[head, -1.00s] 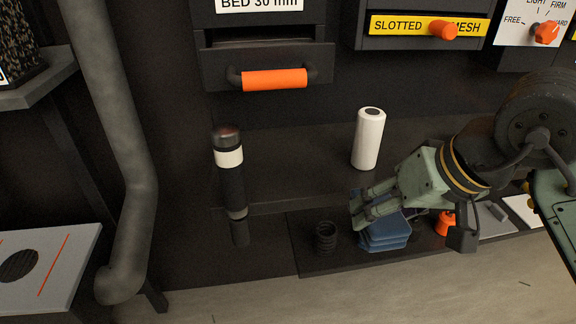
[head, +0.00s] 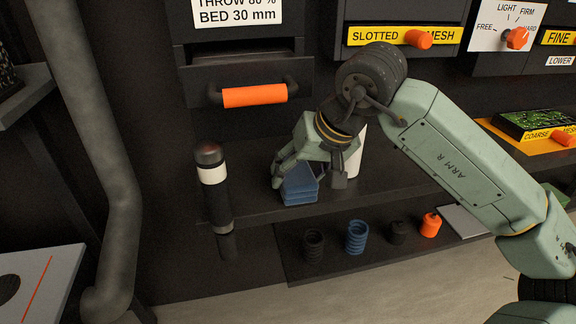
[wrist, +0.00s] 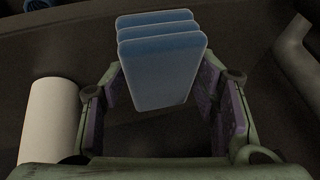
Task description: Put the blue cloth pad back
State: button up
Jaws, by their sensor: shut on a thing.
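The blue cloth pad (head: 300,192) is a folded, layered block. My gripper (head: 288,172) is shut on its upper part and holds it at the upper dark shelf (head: 260,209), left of the white roll (head: 356,158). Whether the pad's bottom touches the shelf I cannot tell. In the wrist view the pad (wrist: 162,65) sits between my two fingers (wrist: 165,100) with its layers showing, and the white roll (wrist: 50,122) stands to the left. My gripper partly hides the roll in the head view.
A black post with a white band (head: 213,178) stands left of the pad. The lower shelf (head: 330,266) holds a black ribbed piece (head: 314,246), a blue ribbed piece (head: 356,238), another dark piece (head: 398,233) and an orange one (head: 431,226). A drawer with an orange handle (head: 254,95) is above.

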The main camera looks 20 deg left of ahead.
jog(key=a, duration=0.1)
jog(key=w+a, duration=0.1)
jog(key=shift+w+a, duration=0.15)
jog(key=shift+a, duration=0.2)
jog(key=shift+f, duration=0.3)
jog(key=shift+f, duration=0.2)
jog(key=o, duration=1.1)
jog(key=shift+r, duration=0.1)
jog(key=shift+r, duration=0.1)
jog(key=shift+d+r, duration=0.1)
jog(key=shift+r, duration=0.1)
jog(key=v, duration=0.3)
jog(key=shift+p, duration=0.3)
jog(key=s+d+b, duration=0.1)
jog(key=s+d, duration=0.4)
jog(key=d, duration=0.5)
jog(key=shift+s+d+f, duration=0.2)
jog(key=shift+s+d, duration=0.05)
jog(key=shift+s, duration=0.05)
